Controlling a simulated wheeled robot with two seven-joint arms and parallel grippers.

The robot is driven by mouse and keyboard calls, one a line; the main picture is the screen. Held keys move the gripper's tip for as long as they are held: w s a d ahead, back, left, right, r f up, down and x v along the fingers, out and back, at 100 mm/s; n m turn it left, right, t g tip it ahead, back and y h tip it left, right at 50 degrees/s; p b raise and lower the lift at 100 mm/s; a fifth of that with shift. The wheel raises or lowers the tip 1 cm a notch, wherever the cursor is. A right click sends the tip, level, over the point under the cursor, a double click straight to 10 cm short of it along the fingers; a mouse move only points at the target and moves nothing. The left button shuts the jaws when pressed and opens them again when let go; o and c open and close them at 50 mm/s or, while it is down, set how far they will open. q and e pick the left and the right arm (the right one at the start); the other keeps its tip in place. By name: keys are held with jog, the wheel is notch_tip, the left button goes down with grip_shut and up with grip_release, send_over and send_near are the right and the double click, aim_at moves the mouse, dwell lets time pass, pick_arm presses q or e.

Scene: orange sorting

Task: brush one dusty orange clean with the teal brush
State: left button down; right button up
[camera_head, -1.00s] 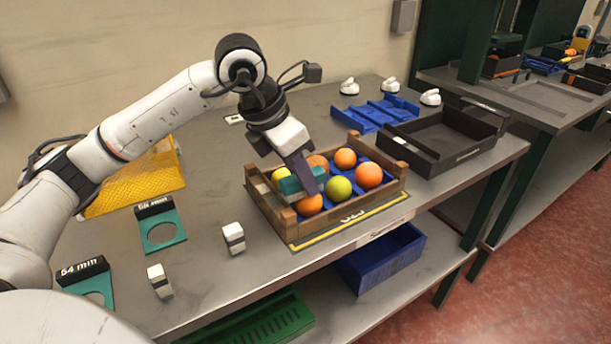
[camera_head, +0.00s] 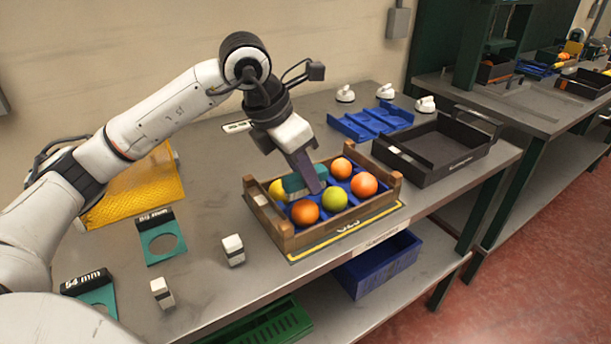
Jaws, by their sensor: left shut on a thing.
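My left gripper (camera_head: 309,176) is shut on the teal brush (camera_head: 292,183) and holds it low over the wooden crate (camera_head: 278,233). In the crate are a front-left orange (camera_head: 305,212), a right orange (camera_head: 364,185), a back orange (camera_head: 341,168), a yellow-green fruit (camera_head: 334,201) and a yellow fruit (camera_head: 276,188). The gripper and brush cover the back middle of the crate. I cannot tell whether the bristles touch a fruit, nor which orange is dusty. My right gripper is out of view.
A yellow mesh tray (camera_head: 142,190), teal ring gauges (camera_head: 161,252) and small white blocks (camera_head: 233,249) lie to the left. The bench front edge runs close to the crate.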

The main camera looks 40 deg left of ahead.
pick_arm(q)
jog(key=shift+r+p, duration=1.35)
jog(key=shift+r, duration=0.7)
